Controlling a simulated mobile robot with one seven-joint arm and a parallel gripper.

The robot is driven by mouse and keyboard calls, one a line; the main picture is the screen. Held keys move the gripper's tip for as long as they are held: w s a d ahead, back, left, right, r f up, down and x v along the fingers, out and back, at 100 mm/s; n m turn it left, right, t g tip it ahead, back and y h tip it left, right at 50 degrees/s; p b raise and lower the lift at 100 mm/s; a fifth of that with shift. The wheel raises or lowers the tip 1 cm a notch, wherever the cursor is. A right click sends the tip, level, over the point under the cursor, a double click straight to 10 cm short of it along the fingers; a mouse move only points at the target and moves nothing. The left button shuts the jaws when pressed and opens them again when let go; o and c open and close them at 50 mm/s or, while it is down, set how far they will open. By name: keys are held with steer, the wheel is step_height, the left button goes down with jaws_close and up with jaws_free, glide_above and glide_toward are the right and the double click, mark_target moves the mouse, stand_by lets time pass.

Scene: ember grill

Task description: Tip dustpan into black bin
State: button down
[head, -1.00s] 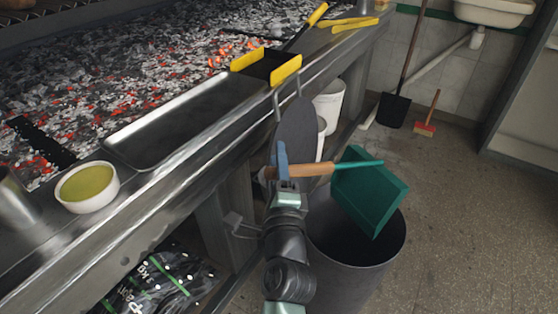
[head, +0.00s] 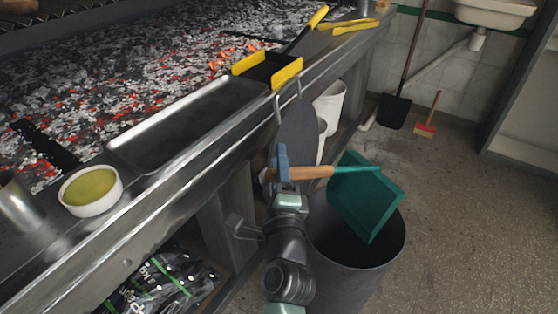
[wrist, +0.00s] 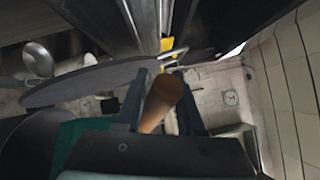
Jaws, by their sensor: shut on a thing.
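The green dustpan (head: 366,203) is tilted over the mouth of the black bin (head: 345,262), its pan hanging down toward the opening. Its wooden handle (head: 308,172) points left. My gripper (head: 281,172) is shut on that handle beside the counter's front. In the wrist view the round handle end (wrist: 168,92) sits between the two blue fingers, and part of the green pan (wrist: 85,140) shows at the lower left. I cannot see whether anything lies in the pan or in the bin.
The steel counter (head: 150,215) of the grill runs along the left, with a white bowl (head: 91,188) on it. A dark oval plate (head: 297,135) hangs at its edge just behind my gripper. White buckets (head: 330,105) stand beyond. The floor (head: 460,220) to the right is clear.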

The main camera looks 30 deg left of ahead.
steer(key=shift+b, duration=0.4)
stand_by(1.0)
stand_by(0.4)
